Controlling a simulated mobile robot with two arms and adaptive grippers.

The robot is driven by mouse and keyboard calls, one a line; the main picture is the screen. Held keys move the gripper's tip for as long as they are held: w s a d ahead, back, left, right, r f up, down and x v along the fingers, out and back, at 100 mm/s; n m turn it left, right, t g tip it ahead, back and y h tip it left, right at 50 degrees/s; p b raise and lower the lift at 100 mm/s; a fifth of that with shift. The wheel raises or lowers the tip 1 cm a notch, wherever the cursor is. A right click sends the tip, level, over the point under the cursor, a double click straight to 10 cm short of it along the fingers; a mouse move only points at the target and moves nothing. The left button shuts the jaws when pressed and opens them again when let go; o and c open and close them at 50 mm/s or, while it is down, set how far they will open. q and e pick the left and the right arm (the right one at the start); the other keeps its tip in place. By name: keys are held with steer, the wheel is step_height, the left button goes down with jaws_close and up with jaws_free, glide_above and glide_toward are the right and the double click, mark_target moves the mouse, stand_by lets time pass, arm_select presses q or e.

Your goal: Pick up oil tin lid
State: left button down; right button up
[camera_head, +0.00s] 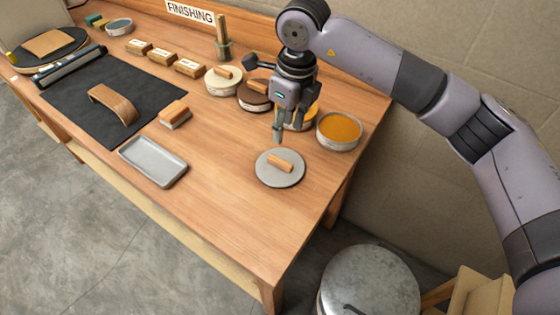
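A round grey lid (263,177) with a wooden block handle (280,162) lies flat near the right end of the wooden bench; it appears to be the oil tin lid. An open round tin (338,146) holding amber contents stands behind it to the right. My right gripper (278,138) points down just above and behind the lid's handle, apparently apart from it. Its fingers are seen nearly edge-on, so their opening is unclear. My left gripper is out of view.
Another amber-filled tin (313,111) is partly hidden behind my gripper. A cream tin (224,88) and a brown tin (253,102) stand left of it. A grey tray (153,161) lies left on the bench (222,188). Bare wood surrounds the lid's front.

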steer(key=p, duration=0.2)
glide_above(280, 160)
steer(key=f, duration=0.6)
steer(key=shift+s+d+f, duration=0.25)
steer(key=shift+s+f, duration=0.15)
steer(key=shift+f+p, duration=0.35)
steer(key=shift+f, duration=0.2)
steer(key=f, duration=0.1)
steer(key=f+p, duration=0.1)
steer(key=f, duration=0.1)
steer(key=shift+w+a+f+p, duration=0.1)
steer(key=shift+w+f+p, duration=0.1)
steer(key=shift+f+p, duration=0.1)
steer(key=shift+a+f, duration=0.1)
steer(key=shift+f, duration=0.25)
steer(key=shift+c, duration=0.3)
steer(key=shift+w, duration=0.1)
jaws_close()
